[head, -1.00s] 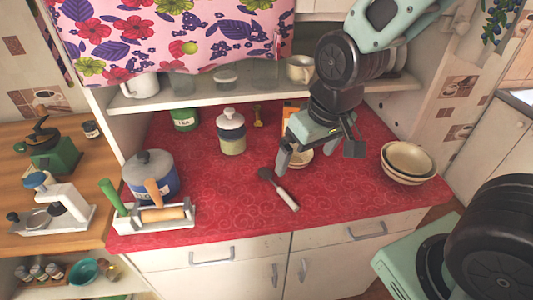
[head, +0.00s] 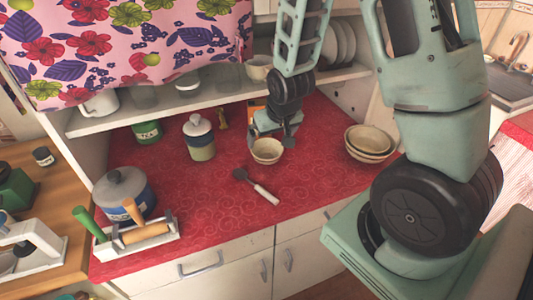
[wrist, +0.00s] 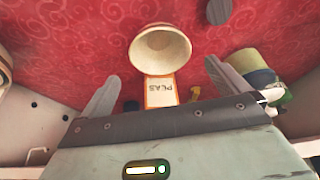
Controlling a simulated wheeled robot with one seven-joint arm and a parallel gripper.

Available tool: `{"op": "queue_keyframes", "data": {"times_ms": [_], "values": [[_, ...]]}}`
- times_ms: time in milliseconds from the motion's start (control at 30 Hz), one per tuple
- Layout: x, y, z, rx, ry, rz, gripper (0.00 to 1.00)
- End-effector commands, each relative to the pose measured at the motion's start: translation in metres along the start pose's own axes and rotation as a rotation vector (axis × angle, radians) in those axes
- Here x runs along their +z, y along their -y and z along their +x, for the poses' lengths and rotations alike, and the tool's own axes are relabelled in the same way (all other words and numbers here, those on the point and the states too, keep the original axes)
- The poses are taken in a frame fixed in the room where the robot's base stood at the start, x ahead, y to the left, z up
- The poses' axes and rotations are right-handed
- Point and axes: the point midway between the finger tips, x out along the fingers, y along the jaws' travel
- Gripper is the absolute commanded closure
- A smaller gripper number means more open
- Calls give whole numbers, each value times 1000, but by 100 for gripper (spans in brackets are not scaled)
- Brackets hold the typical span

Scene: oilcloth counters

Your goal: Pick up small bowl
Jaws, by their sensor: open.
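The small bowl (head: 266,151) is cream-coloured and stands upright on the red oilcloth, near the middle of the counter. In the wrist view the small bowl (wrist: 160,50) lies ahead of the fingers, roughly centred between them. My gripper (head: 271,137) is open and empty, just behind the bowl in the head view. Its two spread fingers also show in the wrist view, with the gap (wrist: 162,82) between them clear of the bowl. Whether a finger touches the bowl cannot be told.
A brush-like tool with a pale handle (head: 265,194) lies in front of the bowl. Larger stacked bowls (head: 369,155) stand to the right. A lidded jar (head: 200,146) and green tin (head: 147,132) stand left. An orange-edged box (wrist: 160,92) is close behind the bowl, under the shelf (head: 225,106).

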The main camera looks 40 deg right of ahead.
Motion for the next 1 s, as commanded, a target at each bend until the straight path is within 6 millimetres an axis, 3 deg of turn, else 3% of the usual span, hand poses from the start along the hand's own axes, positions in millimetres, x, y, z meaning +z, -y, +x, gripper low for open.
{"op": "queue_keyframes", "data": {"times_ms": [200, 467, 1000], "values": [[0, 0, 25, 0, 3, -1, 0], [0, 0, 36, 0, 1, -1, 0], [0, 1, 83, -1, 1, -1, 0]]}}
